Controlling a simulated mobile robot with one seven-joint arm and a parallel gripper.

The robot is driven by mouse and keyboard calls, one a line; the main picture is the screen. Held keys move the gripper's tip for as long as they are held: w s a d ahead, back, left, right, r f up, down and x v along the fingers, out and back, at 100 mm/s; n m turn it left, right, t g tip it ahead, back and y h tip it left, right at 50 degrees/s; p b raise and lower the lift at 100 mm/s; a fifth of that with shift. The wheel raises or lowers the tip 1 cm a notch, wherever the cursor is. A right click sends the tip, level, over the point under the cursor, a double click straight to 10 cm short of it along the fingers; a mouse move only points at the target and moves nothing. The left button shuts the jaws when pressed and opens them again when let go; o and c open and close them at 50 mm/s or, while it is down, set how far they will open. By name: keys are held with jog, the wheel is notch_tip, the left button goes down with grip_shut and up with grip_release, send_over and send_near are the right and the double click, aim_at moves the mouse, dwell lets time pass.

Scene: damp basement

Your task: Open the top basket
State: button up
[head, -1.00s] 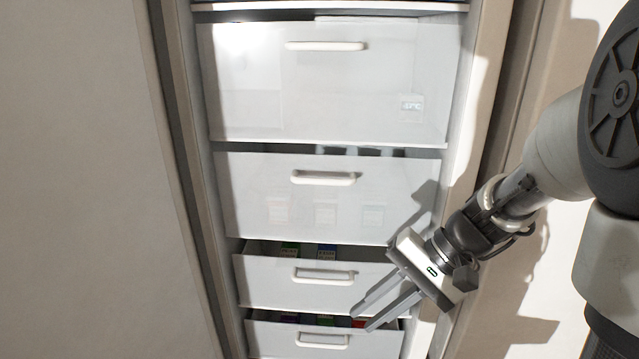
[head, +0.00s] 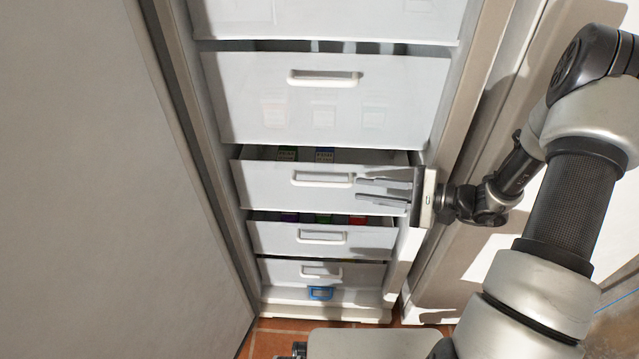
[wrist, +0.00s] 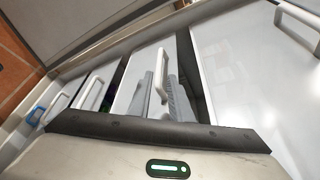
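A tall white cabinet holds stacked see-through fronts and drawers. In the head view the uppermost front (head: 320,18) is cut off by the picture's top edge. Below it is a large front (head: 330,110) with a white handle (head: 324,78). A shallower drawer (head: 270,185) under that stands a little out, with a white handle (head: 322,179). My gripper (head: 360,192) is open, its fingers pointing left in front of this drawer, tips just right of its handle. In the wrist view the fingers (wrist: 160,100) are apart, near a white handle (wrist: 161,72); contact cannot be told.
Lower drawers (head: 270,238) (head: 285,272) sit below, with colored packages showing in the gaps. A blue-framed handle (head: 321,293) is near the bottom. A cabinet door or panel (head: 100,180) stands at left, a frame edge at right. Tiled floor (head: 270,340) lies below.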

aim_at(326, 185)
jog(key=b+x, duration=0.1)
jog(key=x, duration=1.1)
jog(key=shift+a+f, duration=0.1)
jog(key=shift+a, duration=0.2)
grip_shut()
